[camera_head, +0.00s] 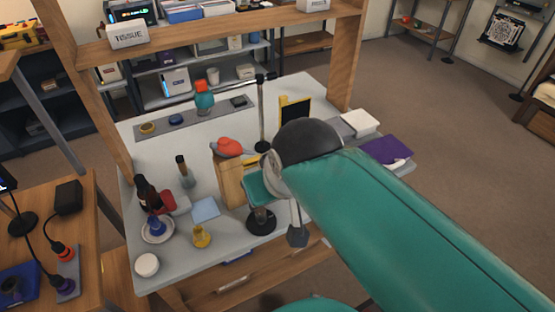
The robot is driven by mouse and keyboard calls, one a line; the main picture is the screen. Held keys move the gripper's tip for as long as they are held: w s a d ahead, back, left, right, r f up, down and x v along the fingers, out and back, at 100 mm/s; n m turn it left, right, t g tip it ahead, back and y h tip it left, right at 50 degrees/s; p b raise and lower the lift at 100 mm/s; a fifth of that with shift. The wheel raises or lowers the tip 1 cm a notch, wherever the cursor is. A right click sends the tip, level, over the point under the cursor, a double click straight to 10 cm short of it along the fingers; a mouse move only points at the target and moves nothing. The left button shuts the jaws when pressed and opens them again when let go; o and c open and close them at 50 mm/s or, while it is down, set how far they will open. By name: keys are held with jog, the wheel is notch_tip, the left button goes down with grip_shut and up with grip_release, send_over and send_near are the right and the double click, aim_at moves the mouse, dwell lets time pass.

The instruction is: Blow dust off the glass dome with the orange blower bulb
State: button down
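An orange, rounded bulb (230,146), which looks like the blower bulb, lies on top of an upright wooden block (229,182) near the middle of the grey table (212,175). I cannot make out a clear glass dome; it may be hidden behind my arm or too small to tell. My teal arm reaches in from the lower right and bends at a black joint.
A thin black stand (262,115) rises behind the bulb. A wooden shelf frame (215,28) spans the back.

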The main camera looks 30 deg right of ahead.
jog(key=shift+f, duration=0.4)
dwell(0.5)
jog(key=shift+r, duration=1.55)
notch_tip(320, 180, up, 5)
